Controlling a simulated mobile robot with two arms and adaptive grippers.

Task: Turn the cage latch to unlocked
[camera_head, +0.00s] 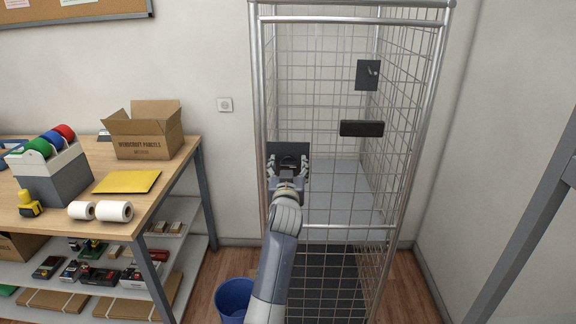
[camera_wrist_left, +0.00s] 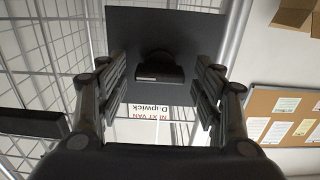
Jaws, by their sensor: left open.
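The wire cage (camera_head: 262,60) stands in the middle of the head view. A dark square plate (camera_head: 288,149) sits on its left front side, directly ahead of my left gripper (camera_head: 288,165). In the left wrist view this plate (camera_wrist_left: 185,30) carries a short dark knob or lever (camera_wrist_left: 160,68), which I take for the latch. It appears between the two open fingers of my left gripper (camera_wrist_left: 162,88), apart from both pads. Its lock position cannot be read. A second dark plate with a small lever (camera_head: 367,75) shows at the upper right of the cage. My right gripper is not seen.
A dark bar-like handle (camera_head: 361,128) is on the cage. A workbench (camera_head: 165,185) with an open carton (camera_head: 146,130), a yellow envelope (camera_head: 127,182) and white rolls (camera_head: 114,211) stands left. A blue bin (camera_head: 234,297) is on the floor beside my left arm.

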